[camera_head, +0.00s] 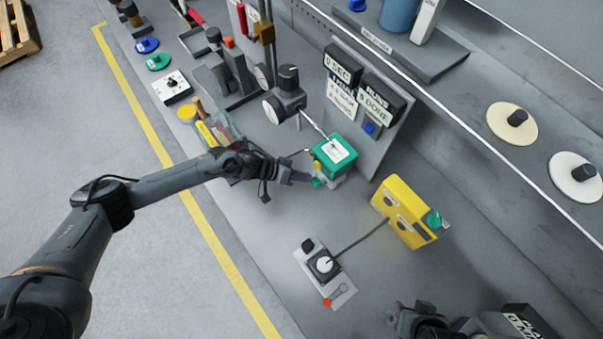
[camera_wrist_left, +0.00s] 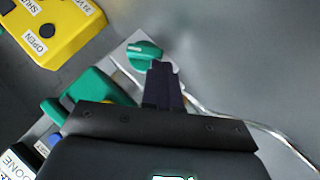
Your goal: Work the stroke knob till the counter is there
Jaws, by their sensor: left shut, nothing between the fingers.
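The green stroke knob (camera_head: 317,183) sits at the front of the green-topped actuator box (camera_head: 338,152). My left gripper (camera_head: 302,178) is shut and empty, its fingertips right at the knob. In the left wrist view the shut fingers (camera_wrist_left: 162,78) overlap the lower right edge of the knob (camera_wrist_left: 143,52); I cannot tell if they touch. The counter (camera_head: 378,101) on the upright panel reads RUNS and DONE; its digit is too small to be sure of. A dark part of my right arm (camera_head: 428,322) shows at the bottom edge; its fingers cannot be made out.
A timer display (camera_head: 343,67) stands beside the counter. A yellow box (camera_head: 405,212) with a green knob is to the right of the actuator. A switch plate (camera_head: 325,273) lies in front, cabled to the yellow box. A gauge post (camera_head: 287,98) stands behind. Bare bench lies between them.

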